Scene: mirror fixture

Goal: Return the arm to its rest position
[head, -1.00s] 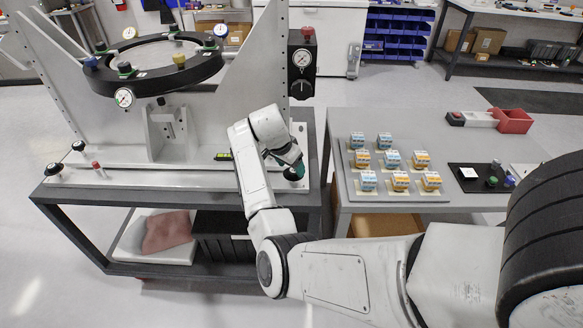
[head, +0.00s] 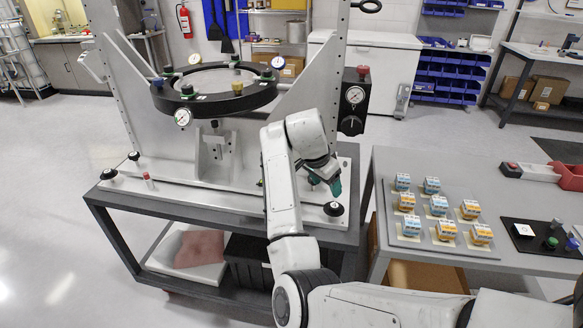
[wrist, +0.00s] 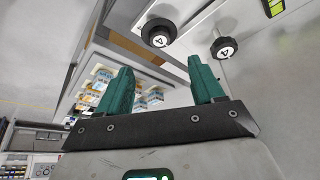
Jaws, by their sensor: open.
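My white arm reaches forward in the head view, bent at the elbow, with my gripper (head: 326,186) hanging over the right end of the mirror fixture's base plate. In the wrist view my gripper (wrist: 163,88) shows two green fingers spread apart with nothing between them. The fixture (head: 215,165) carries a black ring (head: 215,95) with coloured knobs and gauges. A black knob (head: 333,209) on the base plate sits just below my gripper. In the wrist view a black knob (wrist: 158,32) lies beyond the fingers, apart from them.
A grey side table (head: 400,163) on the right holds a tray (head: 425,240) with several blue and orange blocks. A gauge box (head: 353,105) is mounted behind my gripper. Open floor (head: 60,230) lies left.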

